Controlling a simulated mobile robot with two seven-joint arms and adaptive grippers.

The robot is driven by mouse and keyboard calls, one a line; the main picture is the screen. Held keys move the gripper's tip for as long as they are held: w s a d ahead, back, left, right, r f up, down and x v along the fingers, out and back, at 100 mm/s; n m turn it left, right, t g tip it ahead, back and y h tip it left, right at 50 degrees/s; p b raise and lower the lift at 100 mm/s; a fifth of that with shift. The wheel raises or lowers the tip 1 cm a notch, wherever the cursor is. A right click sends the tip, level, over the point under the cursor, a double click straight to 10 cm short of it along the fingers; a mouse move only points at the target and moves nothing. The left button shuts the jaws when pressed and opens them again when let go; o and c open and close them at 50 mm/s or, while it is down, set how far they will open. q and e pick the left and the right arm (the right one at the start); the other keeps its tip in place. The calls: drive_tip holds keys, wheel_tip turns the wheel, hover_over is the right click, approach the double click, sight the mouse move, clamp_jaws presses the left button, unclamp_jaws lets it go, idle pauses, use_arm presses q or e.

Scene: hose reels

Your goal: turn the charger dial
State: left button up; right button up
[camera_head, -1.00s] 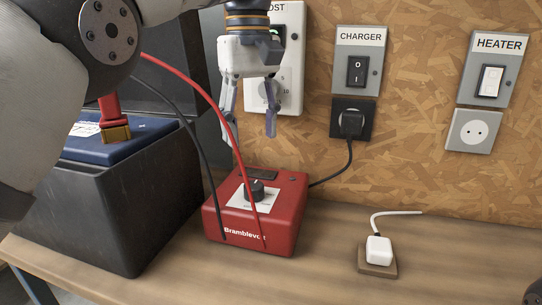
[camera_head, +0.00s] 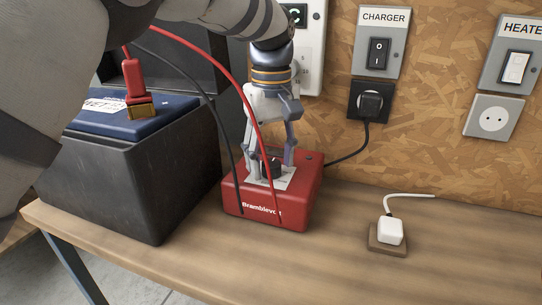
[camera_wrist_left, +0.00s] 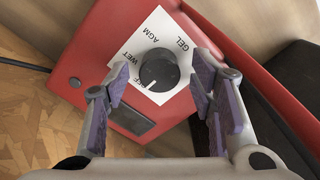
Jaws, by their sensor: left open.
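The red charger (camera_head: 300,205) sits on the wooden bench. Its round black dial (camera_head: 270,168) stands on a white label on top. In the left wrist view the dial (camera_wrist_left: 158,70) shows a white pointer line toward the lower left, by the partly covered OFF mark; WET, AGM and GEL follow around it. My left gripper (camera_head: 274,158) points down over the charger, fingers open. In the wrist view its purple-padded fingers (camera_wrist_left: 160,92) stand on either side of the dial, with gaps, not clamped on it. My right gripper is out of view.
A black battery (camera_head: 140,180) with a blue top stands at the left. The CHARGER switch (camera_head: 379,53) and sockets are on the back wall.

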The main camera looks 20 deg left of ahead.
use_arm(q)
drive_tip(key=c, duration=1.2)
drive_tip(key=shift+o, duration=0.3)
drive_tip(key=shift+m, duration=0.3)
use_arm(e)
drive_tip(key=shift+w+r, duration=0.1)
use_arm(q)
drive_tip(key=shift+r+m+p, duration=0.1)
drive_tip(key=shift+m+p, duration=0.2)
drive_tip(key=shift+m, duration=0.6)
drive_tip(key=m, duration=0.2)
drive_tip(key=shift+m, duration=0.4)
drive_tip(key=m, duration=0.3)
drive_tip(key=shift+m, duration=1.7)
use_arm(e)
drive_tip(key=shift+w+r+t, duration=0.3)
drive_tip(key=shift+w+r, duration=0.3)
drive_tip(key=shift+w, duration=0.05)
